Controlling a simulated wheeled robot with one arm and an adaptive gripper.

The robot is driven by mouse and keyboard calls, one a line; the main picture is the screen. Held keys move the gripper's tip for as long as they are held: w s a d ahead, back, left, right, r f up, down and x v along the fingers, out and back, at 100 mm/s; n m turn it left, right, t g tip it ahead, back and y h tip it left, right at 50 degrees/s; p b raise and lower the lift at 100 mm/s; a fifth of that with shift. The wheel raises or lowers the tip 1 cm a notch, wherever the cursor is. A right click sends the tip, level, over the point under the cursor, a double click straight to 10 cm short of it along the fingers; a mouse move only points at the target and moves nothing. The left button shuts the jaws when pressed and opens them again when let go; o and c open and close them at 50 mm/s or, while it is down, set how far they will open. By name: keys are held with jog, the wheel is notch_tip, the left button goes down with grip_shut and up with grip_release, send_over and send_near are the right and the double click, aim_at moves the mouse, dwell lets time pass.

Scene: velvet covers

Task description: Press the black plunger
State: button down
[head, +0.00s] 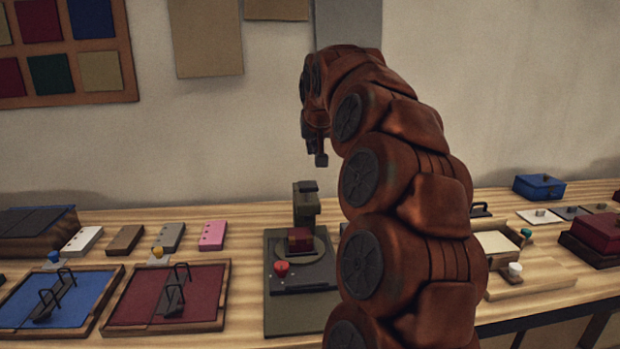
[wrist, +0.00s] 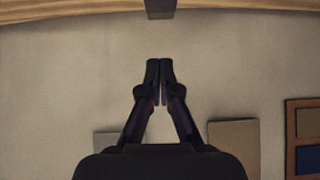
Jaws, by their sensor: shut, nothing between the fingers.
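A dark press (head: 305,205) stands upright on the table, with its dark head above a small dark red block (head: 300,239) on a round plate. I cannot make out the black plunger apart from this dark head. In the wrist view a dark block (wrist: 160,9), which looks like the press top, shows at the upper edge, beyond the fingertips. My gripper (head: 321,160) is above the press and slightly right of it, apart from it. In the wrist view my gripper (wrist: 160,62) is shut and empty, its fingertips together.
A red knob (head: 281,268) sits on the press base. Blue (head: 90,292) and dark red (head: 207,282) framed trays with handles lie to the left. A blue box (head: 539,186) and a dark red box (head: 598,232) stand to the right. The wall is behind.

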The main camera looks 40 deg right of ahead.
jog(key=shift+f, duration=0.1)
jog(key=p, duration=0.2)
send_over(308, 182)
jog(key=s+a, duration=0.2)
jog(key=f, duration=0.8)
jog(key=shift+s+d, duration=0.15)
jog(key=shift+d, duration=0.05)
jog(key=shift+f, duration=1.45)
jog(key=shift+f, duration=0.1)
